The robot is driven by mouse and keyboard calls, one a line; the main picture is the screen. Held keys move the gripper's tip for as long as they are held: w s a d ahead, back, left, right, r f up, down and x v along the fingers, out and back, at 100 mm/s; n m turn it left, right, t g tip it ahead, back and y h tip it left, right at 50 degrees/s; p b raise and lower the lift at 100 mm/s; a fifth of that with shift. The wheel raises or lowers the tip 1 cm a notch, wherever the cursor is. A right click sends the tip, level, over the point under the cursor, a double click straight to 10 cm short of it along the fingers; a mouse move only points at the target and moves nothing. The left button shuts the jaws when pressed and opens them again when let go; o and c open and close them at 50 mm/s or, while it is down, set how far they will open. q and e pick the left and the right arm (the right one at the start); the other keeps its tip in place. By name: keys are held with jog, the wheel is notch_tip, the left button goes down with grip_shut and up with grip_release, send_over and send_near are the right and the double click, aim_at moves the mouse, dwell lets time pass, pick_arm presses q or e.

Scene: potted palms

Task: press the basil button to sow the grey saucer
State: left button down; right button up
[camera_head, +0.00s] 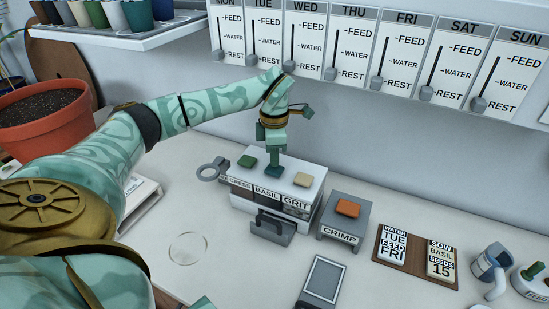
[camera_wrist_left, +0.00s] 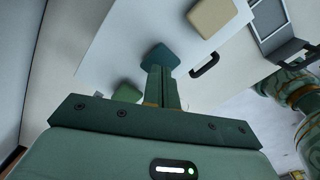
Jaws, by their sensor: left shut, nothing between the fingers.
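The dispenser (camera_head: 240,200) has labels for cress, basil and grit on its front and three buttons on top. The basil button (camera_head: 273,172) is teal and in the middle; it also shows in the wrist view (camera_wrist_left: 160,57). My left gripper (camera_head: 275,153) points down with shut, empty fingers. Its fingertips (camera_wrist_left: 160,72) are at the basil button; I cannot tell whether they press it. The green cress button (camera_head: 247,161) is to the left and the beige grit button (camera_head: 303,180) to the right. I cannot make out a grey saucer.
A clear round dish (camera_head: 188,248) lies on the bench left of the dispenser. A terracotta pot (camera_head: 42,122) is at left. Sliders hang behind.

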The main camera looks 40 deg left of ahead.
pick_arm(q)
jog(key=shift+f, duration=0.9)
jog(key=shift+r, duration=0.1)
notch_tip(320, 180, up, 7)
jog(key=p, duration=0.7)
dwell(0.3)
jog(key=shift+s, duration=0.1)
dwell(0.4)
